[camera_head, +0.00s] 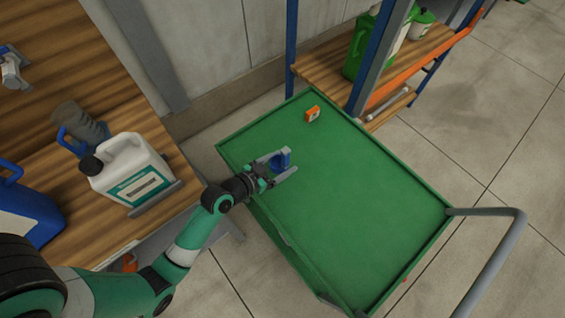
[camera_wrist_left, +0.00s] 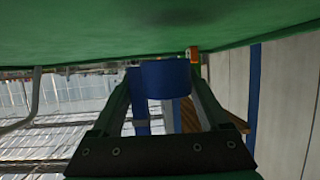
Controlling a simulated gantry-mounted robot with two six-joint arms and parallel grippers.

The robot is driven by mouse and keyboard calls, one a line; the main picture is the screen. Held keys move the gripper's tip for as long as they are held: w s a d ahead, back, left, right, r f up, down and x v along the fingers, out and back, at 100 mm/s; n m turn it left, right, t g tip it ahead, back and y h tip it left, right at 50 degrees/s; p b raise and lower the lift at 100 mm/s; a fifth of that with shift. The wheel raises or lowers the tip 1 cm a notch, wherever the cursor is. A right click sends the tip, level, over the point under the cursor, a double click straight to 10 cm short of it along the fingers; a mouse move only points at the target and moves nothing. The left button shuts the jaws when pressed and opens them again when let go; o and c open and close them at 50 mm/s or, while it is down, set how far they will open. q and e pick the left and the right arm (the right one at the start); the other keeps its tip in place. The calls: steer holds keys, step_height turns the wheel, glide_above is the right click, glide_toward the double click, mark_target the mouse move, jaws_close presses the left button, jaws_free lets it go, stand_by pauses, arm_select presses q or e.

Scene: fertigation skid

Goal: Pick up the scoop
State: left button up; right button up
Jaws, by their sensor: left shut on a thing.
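The blue scoop (camera_head: 280,160) is between the two fingers of my left gripper (camera_head: 284,163) in the head view, over the left part of the green cart. In the left wrist view the scoop's round blue body (camera_wrist_left: 165,78) sits between the fingers of the gripper (camera_wrist_left: 163,90), close to the green cart surface (camera_wrist_left: 100,35). The gripper is shut on it. Whether the scoop touches the cart is hard to tell. The scoop's far side is partly hidden by the fingers. My right gripper is in neither view.
A small orange box (camera_head: 312,114) lies on the green cart (camera_head: 350,200) near its far edge; the rest of the cart is clear. A white jug (camera_head: 130,170) and a blue container (camera_head: 25,212) stand on the wooden bench. A shelf (camera_head: 330,68) stands behind the cart.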

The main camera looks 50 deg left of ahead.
arm_select(q)
steer(key=s+d+r+p, duration=0.4)
steer(key=s+r, duration=0.5)
steer(key=s, duration=0.3)
steer(key=shift+s+d, duration=0.25)
steer(key=shift+d, duration=0.2)
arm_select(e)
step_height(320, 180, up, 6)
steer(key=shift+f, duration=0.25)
arm_select(q)
steer(key=shift+w, duration=0.1)
